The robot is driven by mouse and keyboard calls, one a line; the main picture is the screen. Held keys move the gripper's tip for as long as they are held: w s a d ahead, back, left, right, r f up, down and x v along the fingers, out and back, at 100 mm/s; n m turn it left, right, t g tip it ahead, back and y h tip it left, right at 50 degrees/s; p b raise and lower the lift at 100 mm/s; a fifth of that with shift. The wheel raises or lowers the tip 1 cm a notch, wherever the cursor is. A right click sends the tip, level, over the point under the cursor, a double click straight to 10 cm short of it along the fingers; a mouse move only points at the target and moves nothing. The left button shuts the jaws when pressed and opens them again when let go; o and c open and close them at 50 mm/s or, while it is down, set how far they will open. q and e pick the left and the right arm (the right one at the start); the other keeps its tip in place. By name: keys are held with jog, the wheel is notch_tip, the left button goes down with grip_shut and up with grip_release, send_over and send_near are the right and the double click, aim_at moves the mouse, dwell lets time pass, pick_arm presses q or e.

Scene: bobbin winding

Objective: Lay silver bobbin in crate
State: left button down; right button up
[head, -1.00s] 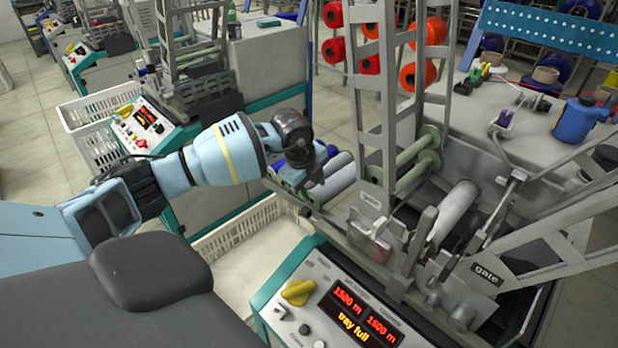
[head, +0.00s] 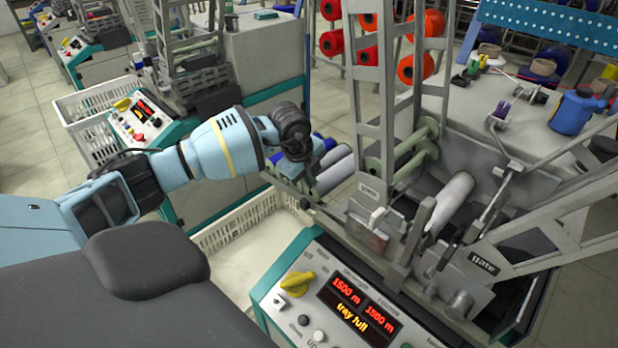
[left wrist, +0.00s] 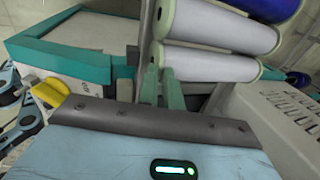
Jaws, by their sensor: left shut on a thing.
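Two silver-grey bobbins lie side by side on the machine's tray, the nearer one (head: 334,178) towards me and the other (head: 330,157) just behind it. In the left wrist view the nearer silver bobbin (left wrist: 212,66) lies right beyond the fingers, with the other silver bobbin (left wrist: 225,27) and a blue bobbin (left wrist: 262,7) further on. My left gripper (head: 308,180) is at the left end of the nearer bobbin. Its fingers (left wrist: 162,88) are shut on that end. The white crate (head: 235,224) stands on the floor below the tray. Its wall shows in the left wrist view (left wrist: 280,112).
The control panel (head: 318,316) with a yellow knob, reading "tray full", stands in front. The metal frame and another bobbin (head: 449,202) in the winder are to the right. Another white crate (head: 82,125) is at the left. The visible crate floor looks empty.

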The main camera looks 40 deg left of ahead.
pick_arm(q)
jog(key=shift+w+r, duration=0.1)
jog(key=shift+w, duration=0.05)
pick_arm(e)
jog(key=shift+s, duration=0.15)
